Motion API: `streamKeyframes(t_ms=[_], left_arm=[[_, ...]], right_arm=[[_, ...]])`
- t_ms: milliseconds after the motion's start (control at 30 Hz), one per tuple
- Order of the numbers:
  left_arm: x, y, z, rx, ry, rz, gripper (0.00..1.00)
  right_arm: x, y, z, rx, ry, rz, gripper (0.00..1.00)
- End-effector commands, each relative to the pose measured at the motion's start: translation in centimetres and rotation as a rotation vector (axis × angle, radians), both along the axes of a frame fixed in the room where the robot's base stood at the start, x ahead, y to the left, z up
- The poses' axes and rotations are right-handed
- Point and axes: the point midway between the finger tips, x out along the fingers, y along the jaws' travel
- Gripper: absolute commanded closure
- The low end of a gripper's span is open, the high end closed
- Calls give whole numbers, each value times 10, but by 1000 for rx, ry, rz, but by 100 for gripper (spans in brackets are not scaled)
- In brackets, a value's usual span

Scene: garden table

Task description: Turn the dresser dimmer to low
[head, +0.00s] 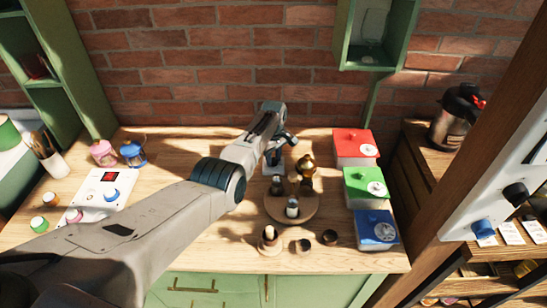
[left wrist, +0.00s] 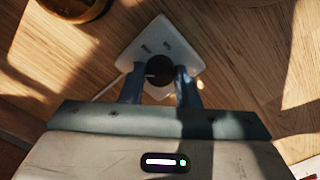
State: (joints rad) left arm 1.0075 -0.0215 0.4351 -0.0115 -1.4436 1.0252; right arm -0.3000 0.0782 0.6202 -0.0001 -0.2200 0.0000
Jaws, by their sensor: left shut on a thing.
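In the left wrist view, the dimmer is a white square plate (left wrist: 160,43) on the wooden top, with a round dark knob (left wrist: 159,72). A small pale mark shows on the left side of the knob. Two small labels on the plate are too blurred to read. My left gripper (left wrist: 159,82) is shut on the knob, one blue finger on each side. In the head view my left gripper (head: 277,154) is at the back middle of the dresser top (head: 185,150), and the dimmer is mostly hidden by it. My right gripper is not in view.
A round wooden stand (head: 279,215) with small jars is just in front of the gripper, beside a brass-coloured pot (head: 307,166). Red (head: 352,140), green (head: 360,193) and blue (head: 372,235) boxes stand to the right. A white panel with knobs (head: 100,196) lies left.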

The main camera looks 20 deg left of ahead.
Motion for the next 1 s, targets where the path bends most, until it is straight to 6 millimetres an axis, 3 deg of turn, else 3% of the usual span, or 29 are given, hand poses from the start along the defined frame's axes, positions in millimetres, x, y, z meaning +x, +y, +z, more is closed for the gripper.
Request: streamKeyframes(t_ms=[300, 333, 433, 767, 1000], left_arm=[[2, 0, 2, 1, -6, 1, 94], [2, 0, 2, 1, -6, 1, 70], [2, 0, 2, 0, -5, 1, 50], [1, 0, 2, 0, -2, 1, 50], [1, 0, 29, 0, -6, 1, 50]], right_arm=[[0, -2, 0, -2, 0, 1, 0], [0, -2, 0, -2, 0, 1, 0], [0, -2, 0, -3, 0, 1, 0], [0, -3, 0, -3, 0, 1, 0], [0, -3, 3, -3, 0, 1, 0]])
